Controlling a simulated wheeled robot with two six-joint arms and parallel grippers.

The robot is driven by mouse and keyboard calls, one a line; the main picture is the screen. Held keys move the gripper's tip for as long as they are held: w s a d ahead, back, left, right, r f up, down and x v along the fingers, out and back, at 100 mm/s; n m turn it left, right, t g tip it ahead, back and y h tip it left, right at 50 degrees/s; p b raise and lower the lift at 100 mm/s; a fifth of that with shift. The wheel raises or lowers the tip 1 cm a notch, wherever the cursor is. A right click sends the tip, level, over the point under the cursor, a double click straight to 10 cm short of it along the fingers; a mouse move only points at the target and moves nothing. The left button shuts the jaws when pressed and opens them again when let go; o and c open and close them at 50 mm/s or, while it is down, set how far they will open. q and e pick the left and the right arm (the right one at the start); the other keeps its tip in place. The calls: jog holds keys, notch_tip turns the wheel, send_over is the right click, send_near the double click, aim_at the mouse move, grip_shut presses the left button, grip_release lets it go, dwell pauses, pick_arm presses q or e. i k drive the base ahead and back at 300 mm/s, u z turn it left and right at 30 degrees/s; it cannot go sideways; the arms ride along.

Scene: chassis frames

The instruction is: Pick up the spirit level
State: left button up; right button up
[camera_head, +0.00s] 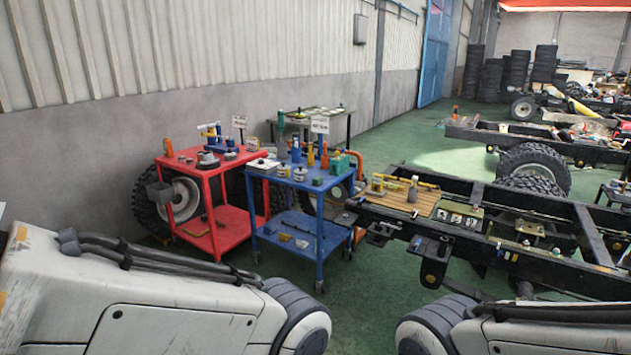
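A thin yellow bar (413,182), which looks like the spirit level, lies along the back of a wooden board (421,204) on the black chassis frame (490,235). It is too small to make out any vials. Small upright items stand near it on the board and hide part of it. My two arms show as large white and grey links at the lower left and lower right. Neither gripper is in view. The arm links are apart from the board and the yellow bar.
A red cart (233,222) and a blue cart (302,225) loaded with tools stand left of the chassis. Wheels (535,160) and another chassis lie behind. A tray of small parts (462,216) sits beside the board. Green floor is clear at centre back.

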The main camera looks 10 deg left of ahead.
aim_at(392, 187)
jog(key=u, duration=0.65)
jog(key=i, duration=0.65)
jog(key=u, duration=0.6)
jog(key=i, duration=1.55)
jog(key=z, duration=1.2)
jog(key=i, duration=0.6)
jog(key=z, duration=0.9)
jog(key=i, duration=1.8)
jog(key=u, duration=0.4)
